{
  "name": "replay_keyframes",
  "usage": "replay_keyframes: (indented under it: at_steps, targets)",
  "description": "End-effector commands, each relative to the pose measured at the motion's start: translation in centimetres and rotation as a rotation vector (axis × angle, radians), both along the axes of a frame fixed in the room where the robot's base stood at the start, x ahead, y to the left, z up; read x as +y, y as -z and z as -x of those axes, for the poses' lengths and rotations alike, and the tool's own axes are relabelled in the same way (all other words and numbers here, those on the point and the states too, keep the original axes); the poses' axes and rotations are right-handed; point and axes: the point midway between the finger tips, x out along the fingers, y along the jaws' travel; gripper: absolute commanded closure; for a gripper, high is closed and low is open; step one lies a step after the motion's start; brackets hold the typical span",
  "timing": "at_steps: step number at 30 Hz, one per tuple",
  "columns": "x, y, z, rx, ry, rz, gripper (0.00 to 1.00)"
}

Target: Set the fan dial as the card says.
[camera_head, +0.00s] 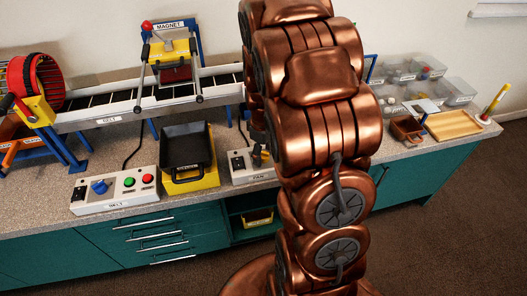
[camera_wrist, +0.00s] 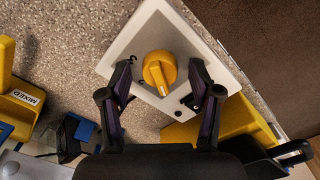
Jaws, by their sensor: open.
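The fan dial (camera_wrist: 159,72) is a round yellow knob with a raised ridge. It sits on a white panel (camera_wrist: 205,55) with a few small dark marks, too small to read. In the head view the white FAN box (camera_head: 254,179) stands on the bench, partly hidden by my copper arm. My gripper (camera_wrist: 160,66) is open, with one dark finger on each side of the dial. I cannot tell whether the fingers touch it. A small black switch (camera_wrist: 190,101) is beside the right finger. I cannot make out a card with a setting.
A black tray (camera_head: 186,150) on a yellow stand is left of the FAN box. Further left is the BELT box (camera_head: 115,191) with a blue dial and green and red buttons. The belt (camera_head: 110,110) and magnet frame stand behind. Bins (camera_head: 460,90) are at right.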

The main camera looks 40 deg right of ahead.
Motion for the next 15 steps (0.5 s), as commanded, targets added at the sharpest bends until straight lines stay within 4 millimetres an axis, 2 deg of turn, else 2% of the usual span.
replay_keyframes:
  at_steps: [2,15]
  targets:
    - [0.0,0.0,0.0,0.0,0.0,0.0,0.42]
    - [-0.01,-0.01,-0.01,0.0,0.0,0.0,0.88]
